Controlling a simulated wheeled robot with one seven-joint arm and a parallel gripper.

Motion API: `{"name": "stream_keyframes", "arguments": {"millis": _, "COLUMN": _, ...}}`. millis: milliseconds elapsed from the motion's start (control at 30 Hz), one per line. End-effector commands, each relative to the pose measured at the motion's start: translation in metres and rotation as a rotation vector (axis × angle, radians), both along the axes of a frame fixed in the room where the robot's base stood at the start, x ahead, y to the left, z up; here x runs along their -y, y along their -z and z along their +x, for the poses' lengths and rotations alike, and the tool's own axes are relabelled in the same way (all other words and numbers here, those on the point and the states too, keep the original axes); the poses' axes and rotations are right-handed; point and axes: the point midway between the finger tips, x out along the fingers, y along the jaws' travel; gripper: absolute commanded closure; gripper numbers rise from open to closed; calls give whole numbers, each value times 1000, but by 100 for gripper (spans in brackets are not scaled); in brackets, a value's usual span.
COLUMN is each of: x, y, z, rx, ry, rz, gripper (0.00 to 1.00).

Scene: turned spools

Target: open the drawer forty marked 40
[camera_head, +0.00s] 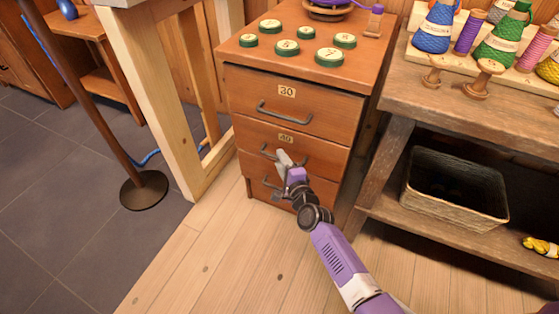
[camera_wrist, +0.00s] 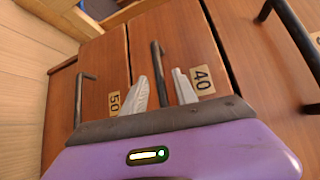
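The drawer marked 40 (camera_head: 320,153) is the middle one of a wooden cabinet and looks closed. Its label (camera_head: 285,139) shows above a dark bar handle (camera_head: 266,151), partly hidden by my gripper (camera_head: 284,160). In the wrist view, the 40 label (camera_wrist: 202,79) lies beside my gripper (camera_wrist: 163,82). Its two pale fingers are apart, with the handle (camera_wrist: 157,68) of drawer 40 showing in the gap between them. I cannot tell whether either finger touches the handle.
Drawer 30 (camera_head: 320,108) is above and drawer 50 (camera_wrist: 87,100) below; both look closed. Green-rimmed discs (camera_head: 286,47) lie on the cabinet top. A shelf with a basket (camera_head: 455,190) stands right, a pole base (camera_head: 143,190) left. The floor (camera_head: 215,265) in front is clear.

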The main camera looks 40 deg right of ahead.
Motion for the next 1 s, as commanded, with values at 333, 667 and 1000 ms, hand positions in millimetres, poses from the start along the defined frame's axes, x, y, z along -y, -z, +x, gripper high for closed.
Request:
{"name": "stream_keyframes", "arguments": {"millis": 333, "x": 8, "y": 3, "z": 17, "rx": -1, "ry": 1, "rz": -1, "gripper": 66}}
{"name": "stream_keyframes", "arguments": {"millis": 667, "x": 8, "y": 3, "z": 16, "rx": 0, "ry": 0, "rz": -1, "gripper": 99}}
{"name": "stream_keyframes", "arguments": {"millis": 1000, "x": 7, "y": 3, "z": 16, "rx": 0, "ry": 0, "rz": -1, "gripper": 100}}
